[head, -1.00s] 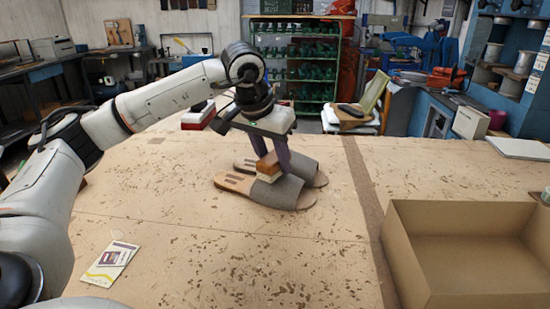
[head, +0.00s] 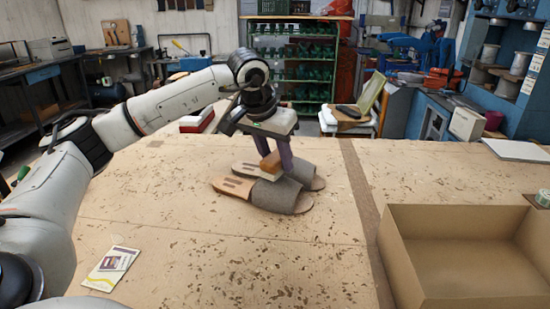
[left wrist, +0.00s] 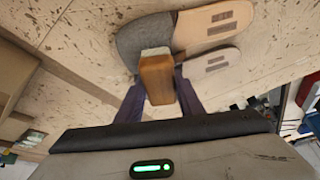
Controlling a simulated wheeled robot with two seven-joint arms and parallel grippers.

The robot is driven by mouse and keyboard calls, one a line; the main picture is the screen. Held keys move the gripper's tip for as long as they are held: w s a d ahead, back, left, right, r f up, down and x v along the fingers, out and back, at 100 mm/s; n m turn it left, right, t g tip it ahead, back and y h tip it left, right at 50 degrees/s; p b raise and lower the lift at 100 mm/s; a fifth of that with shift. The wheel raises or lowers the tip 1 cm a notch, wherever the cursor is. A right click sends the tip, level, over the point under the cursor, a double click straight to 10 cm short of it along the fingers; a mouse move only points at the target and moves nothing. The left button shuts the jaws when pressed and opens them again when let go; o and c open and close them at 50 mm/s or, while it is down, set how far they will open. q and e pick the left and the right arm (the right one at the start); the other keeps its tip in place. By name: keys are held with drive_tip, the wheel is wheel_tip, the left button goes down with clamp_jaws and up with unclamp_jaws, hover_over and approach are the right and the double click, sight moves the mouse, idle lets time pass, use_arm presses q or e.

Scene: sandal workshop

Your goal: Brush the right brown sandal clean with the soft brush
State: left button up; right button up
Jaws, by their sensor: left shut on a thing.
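Two sandals lie side by side on the worktable. The nearer one (head: 232,187) has a tan-brown footbed and a grey strap; the farther one (head: 309,178) has a greyer footbed. Both also show in the left wrist view, the brown one (left wrist: 214,20) above the grey one (left wrist: 213,69). My left gripper (head: 272,160) is shut on the brush (head: 270,164), a brown wooden block. Its pale bristles show in the left wrist view (left wrist: 155,51), overlapping the brown sandal's strap. In the head view the bristles are hidden; I cannot tell whether they touch. My right gripper is out of view.
An open cardboard box (head: 388,245) stands at the right front. A printed card (head: 110,268) lies at the left front. Brown flecks are scattered over the table (head: 200,255), which is otherwise clear in front of the sandals. Shelves with green items (head: 292,65) stand behind.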

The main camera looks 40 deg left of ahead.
use_arm(q)
drive_tip(key=shift+a, duration=0.1)
idle(0.5)
drive_tip(key=shift+s+f, duration=0.1)
drive_tip(key=shift+s+d, duration=0.25)
drive_tip(key=shift+s, duration=0.35)
drive_tip(key=shift+s+d, duration=0.25)
drive_tip(key=shift+s, duration=0.3)
wheel_tip(320, 180, up, 3)
drive_tip(key=p, duration=0.2)
drive_tip(key=shift+p, duration=0.3)
drive_tip(key=shift+w+r, duration=0.1)
drive_tip(key=shift+r, duration=2.5)
drive_tip(key=shift+d+f, duration=0.1)
